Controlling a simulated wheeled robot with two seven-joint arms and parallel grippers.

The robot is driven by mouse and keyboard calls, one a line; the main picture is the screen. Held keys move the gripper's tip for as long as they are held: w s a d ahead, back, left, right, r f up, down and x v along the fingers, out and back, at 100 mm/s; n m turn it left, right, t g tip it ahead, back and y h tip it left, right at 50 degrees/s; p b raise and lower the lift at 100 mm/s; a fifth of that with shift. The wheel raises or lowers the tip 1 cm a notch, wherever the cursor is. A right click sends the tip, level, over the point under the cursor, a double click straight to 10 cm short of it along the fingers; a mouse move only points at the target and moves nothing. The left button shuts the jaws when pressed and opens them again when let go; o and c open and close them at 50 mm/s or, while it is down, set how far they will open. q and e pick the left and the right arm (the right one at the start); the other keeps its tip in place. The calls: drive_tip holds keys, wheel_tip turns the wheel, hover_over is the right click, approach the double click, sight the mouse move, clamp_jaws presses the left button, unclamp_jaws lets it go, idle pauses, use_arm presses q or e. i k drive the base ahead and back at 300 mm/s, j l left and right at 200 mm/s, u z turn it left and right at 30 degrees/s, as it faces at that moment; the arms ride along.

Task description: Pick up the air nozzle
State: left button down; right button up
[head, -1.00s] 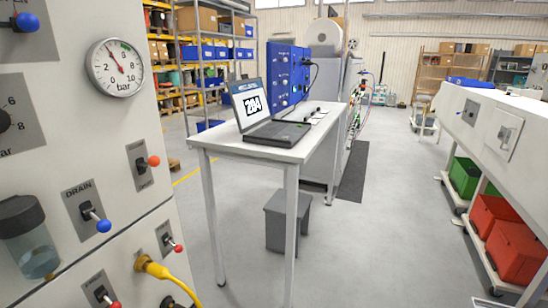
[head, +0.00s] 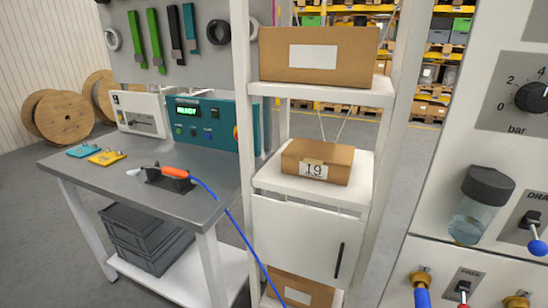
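The air nozzle (head: 176,172) is in the head view, left of centre. It has an orange body with a light tip pointing left, and it lies across a small black holder (head: 165,182) on the grey metal bench (head: 120,172). A blue hose (head: 236,222) runs from its right end, over the bench edge and down to the right. Neither of my grippers is in view.
A white shelf rack (head: 240,95) with cardboard boxes (head: 318,161) stands right of the bench. A panel (head: 460,130) with a bar dial fills the right side. Teal (head: 83,150) and yellow (head: 107,157) pieces lie on the bench. Cable reels (head: 62,117) stand behind at left.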

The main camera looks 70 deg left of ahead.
sight(169, 170)
drive_tip(key=u, duration=3.15)
drive_tip(key=i+j+z, duration=0.35)
drive_tip(key=i+l, duration=0.05)
